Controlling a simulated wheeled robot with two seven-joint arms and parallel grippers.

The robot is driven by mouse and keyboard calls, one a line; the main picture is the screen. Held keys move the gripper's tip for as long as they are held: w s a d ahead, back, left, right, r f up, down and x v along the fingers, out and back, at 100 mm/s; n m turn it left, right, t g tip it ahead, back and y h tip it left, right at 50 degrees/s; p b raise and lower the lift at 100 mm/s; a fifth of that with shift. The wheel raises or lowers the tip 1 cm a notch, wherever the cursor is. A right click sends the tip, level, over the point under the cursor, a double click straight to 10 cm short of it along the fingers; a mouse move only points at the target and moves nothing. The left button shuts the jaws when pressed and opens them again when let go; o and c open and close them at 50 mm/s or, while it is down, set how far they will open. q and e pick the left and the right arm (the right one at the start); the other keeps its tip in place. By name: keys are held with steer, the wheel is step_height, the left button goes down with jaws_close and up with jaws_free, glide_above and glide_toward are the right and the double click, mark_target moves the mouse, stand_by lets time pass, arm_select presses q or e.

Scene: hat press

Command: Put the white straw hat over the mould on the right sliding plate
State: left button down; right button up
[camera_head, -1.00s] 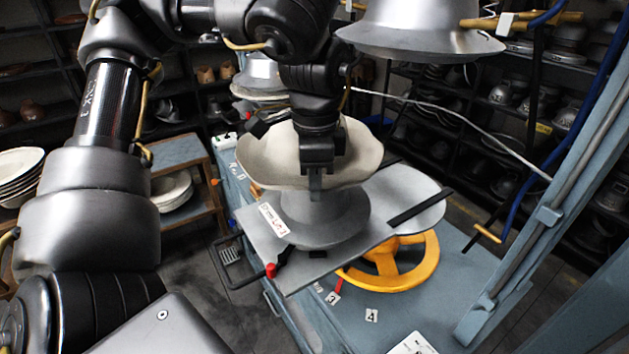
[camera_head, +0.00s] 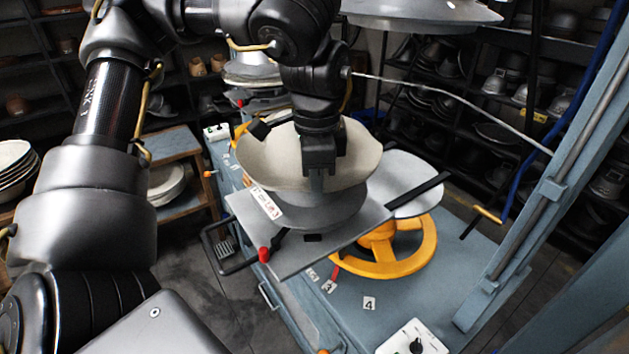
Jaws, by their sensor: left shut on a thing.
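The white straw hat (camera_head: 262,165) is held brim by my left gripper (camera_head: 316,182), which is shut on its near edge. The hat hangs over the grey mould (camera_head: 335,214) on the right sliding plate (camera_head: 290,262) and hides the mould's top. I cannot tell whether the hat touches the mould. The mould's rounded lower part shows below the brim. My right gripper is not in view.
A metal press head (camera_head: 425,14) hangs above and to the right. A yellow handwheel (camera_head: 395,262) sits under the plate. A blue frame post (camera_head: 550,190) rises at right. Stacked white hats (camera_head: 14,165) stand at far left, and a wooden shelf unit (camera_head: 180,165) is behind.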

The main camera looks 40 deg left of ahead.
arm_select(q)
steer(key=shift+f, duration=0.1)
stand_by(0.6)
steer(key=shift+f+b, duration=1.55)
steer(key=shift+f, duration=0.65)
steer(key=c, duration=1.4)
jaws_free()
steer(key=shift+c, duration=0.2)
